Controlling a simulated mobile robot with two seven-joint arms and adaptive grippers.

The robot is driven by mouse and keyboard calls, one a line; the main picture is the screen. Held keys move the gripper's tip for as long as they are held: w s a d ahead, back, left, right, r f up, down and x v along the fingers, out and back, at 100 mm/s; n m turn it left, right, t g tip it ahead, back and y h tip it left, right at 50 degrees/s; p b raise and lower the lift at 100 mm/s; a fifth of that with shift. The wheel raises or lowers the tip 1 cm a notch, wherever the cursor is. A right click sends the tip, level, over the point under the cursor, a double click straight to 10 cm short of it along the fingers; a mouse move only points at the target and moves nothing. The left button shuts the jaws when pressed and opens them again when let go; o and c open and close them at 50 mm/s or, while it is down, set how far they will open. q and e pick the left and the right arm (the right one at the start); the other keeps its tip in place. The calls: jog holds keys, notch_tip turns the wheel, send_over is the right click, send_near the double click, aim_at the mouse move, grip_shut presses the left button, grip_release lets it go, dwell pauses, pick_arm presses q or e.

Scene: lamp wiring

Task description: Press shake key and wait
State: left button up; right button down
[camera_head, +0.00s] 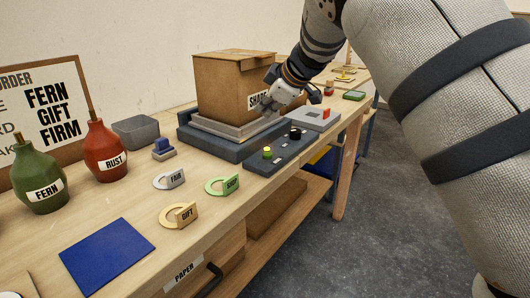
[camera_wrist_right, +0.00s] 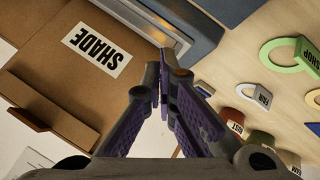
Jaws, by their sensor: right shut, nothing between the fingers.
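A dark control panel (camera_head: 275,154) lies along the front of the bench, with a glowing yellow-green button (camera_head: 267,152) and a black knob (camera_head: 295,133). Behind it, a cardboard box labelled SHADE (camera_head: 222,88) stands on a grey stepped platform (camera_head: 205,138); the label also shows in the wrist view (camera_wrist_right: 90,49). A light grey unit with a red key (camera_head: 326,113) is to the right. I cannot tell which control is the shake key. My right gripper (camera_head: 268,106) is shut and empty near the box's front right corner, above the platform; its closed fingers (camera_wrist_right: 165,66) fill the wrist view's middle. My left gripper is out of view.
Tags FAIR (camera_head: 169,180), SHOP (camera_head: 222,186) and GIFT (camera_head: 180,215) stand on the bench front. Green FERN (camera_head: 38,178) and red RUST (camera_head: 105,150) bottles stand left, by a grey bin (camera_head: 136,131). A blue mat (camera_head: 107,255) lies flat. My right arm covers the right side.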

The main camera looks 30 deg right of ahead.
send_over(266, 154)
notch_tip(266, 154, down, 8)
jog(key=shift+f, duration=0.1)
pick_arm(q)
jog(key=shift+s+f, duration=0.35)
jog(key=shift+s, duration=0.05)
pick_arm(e)
jog(key=shift+f, duration=0.4)
jog(key=shift+f, duration=0.15)
dwell(0.9)
jog(key=shift+f, duration=0.25)
